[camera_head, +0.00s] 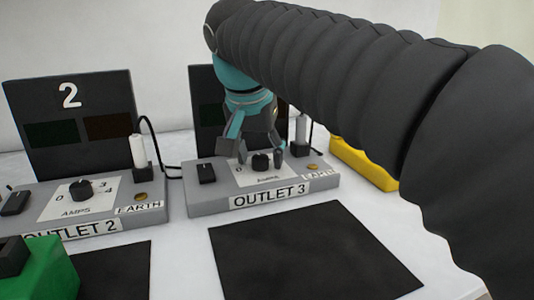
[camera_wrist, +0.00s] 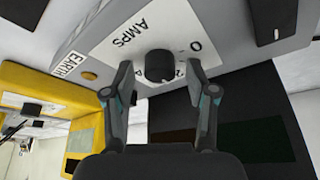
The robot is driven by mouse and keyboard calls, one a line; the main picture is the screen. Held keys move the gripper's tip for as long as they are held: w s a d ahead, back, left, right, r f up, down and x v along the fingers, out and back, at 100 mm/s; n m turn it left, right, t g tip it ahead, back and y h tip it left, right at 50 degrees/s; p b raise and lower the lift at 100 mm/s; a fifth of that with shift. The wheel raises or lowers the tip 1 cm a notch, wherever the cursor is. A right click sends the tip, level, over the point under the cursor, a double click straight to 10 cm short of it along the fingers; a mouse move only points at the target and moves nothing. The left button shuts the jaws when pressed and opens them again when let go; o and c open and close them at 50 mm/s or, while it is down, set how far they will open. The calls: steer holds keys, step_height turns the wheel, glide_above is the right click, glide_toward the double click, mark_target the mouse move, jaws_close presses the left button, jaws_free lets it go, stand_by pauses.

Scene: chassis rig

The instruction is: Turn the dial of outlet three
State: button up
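The outlet 3 unit is a grey box (camera_head: 222,203) labelled "OUTLET 3", with a white dial plate marked "AMPS". Its black dial (camera_head: 261,162) shows between my fingertips, and it also shows in the wrist view (camera_wrist: 158,66). My gripper (camera_head: 259,153) points down at the dial from above. In the wrist view my gripper (camera_wrist: 159,72) is open, one finger on each side of the dial, with visible gaps between the fingertips and the knob. The dial's pointer direction is too small to tell. Part of the plate's numbers is hidden by the fingers.
The outlet 2 unit (camera_head: 152,209) stands at the left with its own dial (camera_head: 81,189). A black switch (camera_head: 206,173) and a white plug (camera_head: 301,130) flank the outlet 3 dial. A yellow block (camera_head: 362,165) stands at right. A black mat (camera_head: 315,255) lies in front.

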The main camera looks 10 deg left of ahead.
jaws_close()
steer(key=shift+n, duration=0.4)
steer(key=n+y+p, duration=0.1)
steer(key=n, duration=0.2)
steer(key=shift+d+r, duration=0.1)
steer(key=shift+d, duration=0.05)
steer(key=n+y+p, duration=0.1)
steer(key=n, duration=0.2)
steer(key=shift+w+n+g+y, duration=0.1)
steer(key=shift+n+g+y, duration=0.2)
steer(key=shift+g+y, duration=0.1)
steer(key=n+g+y, duration=0.1)
steer(key=n, duration=0.3)
steer(key=shift+w+d, duration=0.1)
steer(key=shift+n+g+y, duration=0.4)
steer(key=shift+n+g, duration=0.4)
steer(key=shift+n, duration=1.3)
